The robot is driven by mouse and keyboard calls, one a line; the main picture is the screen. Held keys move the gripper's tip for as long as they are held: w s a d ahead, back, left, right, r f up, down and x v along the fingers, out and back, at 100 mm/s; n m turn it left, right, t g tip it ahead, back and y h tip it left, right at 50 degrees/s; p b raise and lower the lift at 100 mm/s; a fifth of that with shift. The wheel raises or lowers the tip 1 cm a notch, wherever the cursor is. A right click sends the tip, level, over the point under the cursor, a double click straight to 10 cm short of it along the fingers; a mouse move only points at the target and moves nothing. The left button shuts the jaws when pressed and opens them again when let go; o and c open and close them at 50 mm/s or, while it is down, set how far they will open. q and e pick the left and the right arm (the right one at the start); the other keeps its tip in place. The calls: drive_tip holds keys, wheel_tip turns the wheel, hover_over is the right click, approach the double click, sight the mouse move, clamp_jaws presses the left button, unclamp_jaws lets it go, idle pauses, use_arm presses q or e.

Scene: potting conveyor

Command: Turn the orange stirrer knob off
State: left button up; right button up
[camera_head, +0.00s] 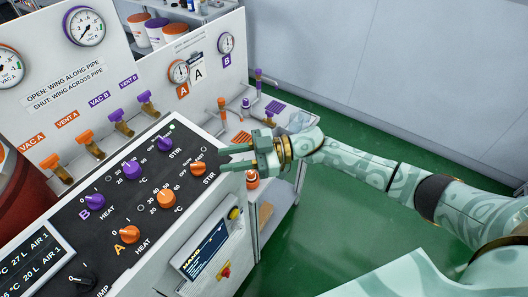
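The orange stirrer knob (198,168) is the rightmost knob of the orange row on the black sloped panel (110,210), with a STIR label beside it. Its exact pointer setting is too small to read. My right gripper (222,158) comes in from the right, just beside the knob. Its two fingers are spread and point left toward the panel. The gripper is empty, and I see no clear contact with the knob. My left gripper is not in view.
The purple stirrer knob (165,144) lies just up-left. An orange temperature knob (166,197) and an orange heat knob (129,234) share the row. Purple and orange valve handles (145,97) stand behind the panel. Green floor (340,210) is clear at right.

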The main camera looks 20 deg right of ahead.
drive_tip(key=s+d, duration=0.1)
drive_tip(key=d, duration=0.7)
drive_tip(key=shift+s+r+b, duration=0.15)
drive_tip(key=shift+r+b, duration=0.05)
drive_tip(key=shift+b, duration=0.25)
